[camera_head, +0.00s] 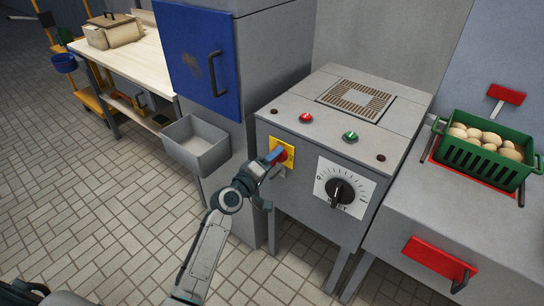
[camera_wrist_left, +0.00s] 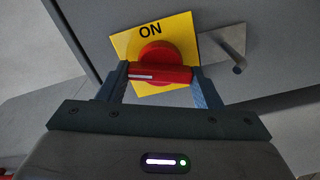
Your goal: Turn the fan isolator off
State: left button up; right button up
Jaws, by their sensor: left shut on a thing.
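The fan isolator is a red rotary handle (camera_wrist_left: 161,66) on a yellow plate (camera_wrist_left: 187,35) marked ON. In the head view the yellow plate (camera_head: 288,153) is on the front of a grey machine, at its upper left. My left gripper (camera_wrist_left: 160,76) is shut on the red handle, one finger at each end. The handle's bar lies nearly level across the plate in the wrist view, with a white line on its left part. In the head view my left gripper (camera_head: 268,160) hides part of the handle. My right gripper is not in view.
The grey machine (camera_head: 300,190) also carries a black dial (camera_head: 340,190), a red button (camera_head: 306,118) and a green button (camera_head: 350,137). A metal bracket (camera_wrist_left: 228,48) sticks out beside the plate. A grey bin (camera_head: 196,146) hangs left of my gripper. A green crate (camera_head: 485,158) of potatoes stands right.

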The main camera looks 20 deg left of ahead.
pick_arm(q)
jog(key=shift+n+p, duration=0.8)
jog(key=shift+n, duration=1.4)
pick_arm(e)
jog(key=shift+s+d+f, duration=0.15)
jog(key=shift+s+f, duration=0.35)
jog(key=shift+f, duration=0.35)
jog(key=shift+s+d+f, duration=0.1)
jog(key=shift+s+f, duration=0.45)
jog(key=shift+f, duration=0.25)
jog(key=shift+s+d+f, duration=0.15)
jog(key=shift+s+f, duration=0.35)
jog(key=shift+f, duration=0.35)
pick_arm(q)
jog(key=o, duration=1)
jog(key=shift+s+a+f, duration=0.1)
jog(key=shift+s, duration=0.15)
jog(key=shift+b+v, duration=0.5)
jog(key=shift+v, duration=4.6)
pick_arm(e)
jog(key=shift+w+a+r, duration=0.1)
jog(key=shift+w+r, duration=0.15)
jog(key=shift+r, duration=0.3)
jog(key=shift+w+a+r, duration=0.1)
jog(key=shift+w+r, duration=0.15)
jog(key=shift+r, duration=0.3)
